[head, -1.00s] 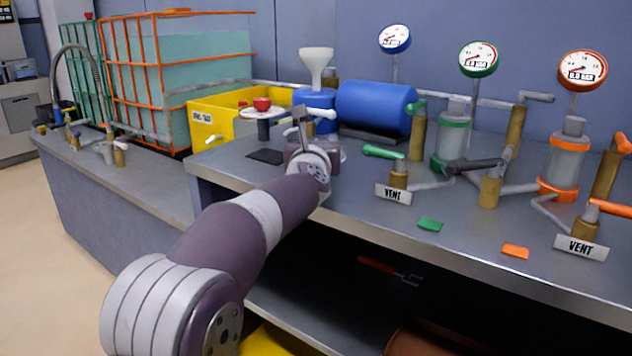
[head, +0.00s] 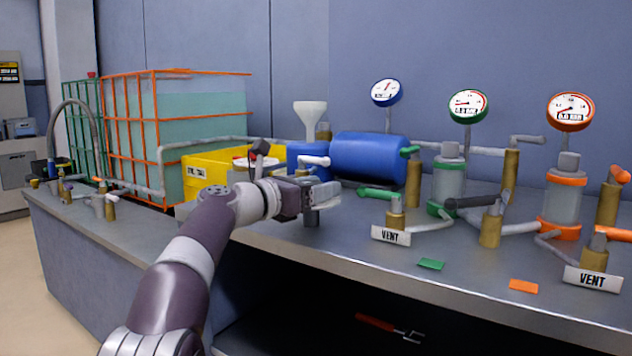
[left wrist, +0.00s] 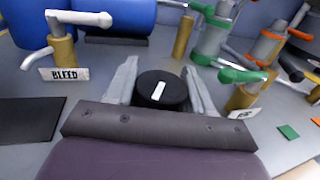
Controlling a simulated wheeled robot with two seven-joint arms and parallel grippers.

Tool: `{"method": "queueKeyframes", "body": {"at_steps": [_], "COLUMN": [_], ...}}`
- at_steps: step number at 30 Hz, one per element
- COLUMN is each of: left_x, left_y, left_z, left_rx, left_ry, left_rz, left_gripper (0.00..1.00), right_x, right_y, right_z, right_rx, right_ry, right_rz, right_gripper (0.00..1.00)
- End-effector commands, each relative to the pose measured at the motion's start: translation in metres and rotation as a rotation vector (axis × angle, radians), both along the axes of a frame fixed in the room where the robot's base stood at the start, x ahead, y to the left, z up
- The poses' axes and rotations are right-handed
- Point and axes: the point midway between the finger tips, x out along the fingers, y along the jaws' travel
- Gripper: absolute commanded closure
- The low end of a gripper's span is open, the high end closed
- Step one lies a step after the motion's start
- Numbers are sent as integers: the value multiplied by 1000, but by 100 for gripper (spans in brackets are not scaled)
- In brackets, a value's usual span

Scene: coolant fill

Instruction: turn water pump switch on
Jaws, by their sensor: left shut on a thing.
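The water pump switch looks to be the round black knob (left wrist: 167,101) with a white mark, low in the middle of the left wrist view. The mark points nearly straight up in that view, leaning slightly right. My left gripper (left wrist: 160,88) has one pale finger on each side of the knob and is shut on it. In the head view my left gripper (head: 320,194) is low over the front of the bench, left of the green VENT valve (head: 396,208). The knob is hidden by the gripper there. My right gripper is not in view.
A white-handled BLEED valve (left wrist: 64,48) stands left of the gripper, near a black plate (left wrist: 28,118). Behind are a blue tank (head: 368,157), a white funnel (head: 310,112) and a yellow crate (head: 212,172). Gauges and pipes fill the right side.

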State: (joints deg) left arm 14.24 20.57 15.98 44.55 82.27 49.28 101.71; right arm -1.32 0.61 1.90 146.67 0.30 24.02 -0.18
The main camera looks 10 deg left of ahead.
Motion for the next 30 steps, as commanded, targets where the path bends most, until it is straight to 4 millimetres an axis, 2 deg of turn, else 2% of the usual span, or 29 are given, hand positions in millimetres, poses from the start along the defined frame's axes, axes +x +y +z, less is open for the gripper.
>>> {"method": "queueKeyframes", "body": {"at_steps": [5,19,20,21,22,30], "left_x": [0,0,0,0,0,0], "left_y": [0,-1,-1,-1,-1,-1], "left_z": [1,0,0,0,0,0], "left_rx": [-1,-1,-1,-1,-1,-1], "left_ry": [1,1,1,1,1,1], "left_rz": [-36,-50,-50,-50,-49,-49], "left_gripper": [78,78,44,31,26,26], "right_x": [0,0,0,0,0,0], "right_y": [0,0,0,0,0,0], "right_z": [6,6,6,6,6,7], "right_rx": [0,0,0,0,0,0], "right_ry": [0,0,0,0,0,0], "right_rz": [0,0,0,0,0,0], "right_gripper": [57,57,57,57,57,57]}}
